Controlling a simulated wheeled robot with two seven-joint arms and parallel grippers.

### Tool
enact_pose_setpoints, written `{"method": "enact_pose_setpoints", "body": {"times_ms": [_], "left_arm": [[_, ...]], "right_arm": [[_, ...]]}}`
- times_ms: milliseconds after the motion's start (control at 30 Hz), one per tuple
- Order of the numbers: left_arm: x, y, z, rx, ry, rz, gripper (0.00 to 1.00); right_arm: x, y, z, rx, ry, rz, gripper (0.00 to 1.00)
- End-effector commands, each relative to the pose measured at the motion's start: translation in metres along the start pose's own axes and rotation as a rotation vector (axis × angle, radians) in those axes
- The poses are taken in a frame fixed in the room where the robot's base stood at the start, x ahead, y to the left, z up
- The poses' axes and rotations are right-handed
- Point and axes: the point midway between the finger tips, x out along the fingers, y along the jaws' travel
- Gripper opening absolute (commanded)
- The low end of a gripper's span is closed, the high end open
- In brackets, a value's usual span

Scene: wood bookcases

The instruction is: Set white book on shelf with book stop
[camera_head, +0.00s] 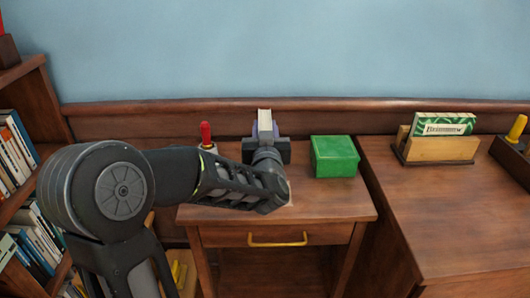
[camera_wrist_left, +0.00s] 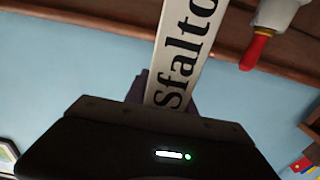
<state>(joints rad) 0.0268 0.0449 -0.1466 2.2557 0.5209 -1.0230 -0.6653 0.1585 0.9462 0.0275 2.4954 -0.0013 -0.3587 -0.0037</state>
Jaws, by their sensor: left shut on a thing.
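My left gripper (camera_head: 265,128) is shut on a white book (camera_head: 264,115), above the back of the small wooden desk (camera_head: 325,207). In the left wrist view, the white book (camera_wrist_left: 190,45) shows a pale spine with large black letters, "sfalto", and stands out from between the jaws. Most of the book is hidden by the gripper in the head view. A bookcase (camera_head: 38,75) with several books stands at the far left. I cannot make out a book stop on its shelves. My right gripper is not in view.
A green box (camera_head: 334,156) sits on the desk right of the gripper. A red-handled item (camera_head: 206,133) stands left of it. The right desk (camera_head: 450,210) carries a wooden holder (camera_head: 440,150) with a green-and-white item (camera_head: 443,124). Its front is clear.

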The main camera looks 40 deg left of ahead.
Motion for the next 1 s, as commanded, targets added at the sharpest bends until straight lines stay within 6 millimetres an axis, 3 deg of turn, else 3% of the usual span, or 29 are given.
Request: {"method": "enact_pose_setpoints", "body": {"times_ms": [233, 1000], "left_arm": [[0.0000, 0.0001, 0.0000, 0.000, 0.000, 0.000, 0.00], [0.0000, 0.0001, -0.0001, 0.000, 0.000, 0.000, 0.00]], "right_arm": [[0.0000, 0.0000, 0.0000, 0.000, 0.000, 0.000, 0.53], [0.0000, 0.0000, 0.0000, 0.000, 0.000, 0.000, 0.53]]}}
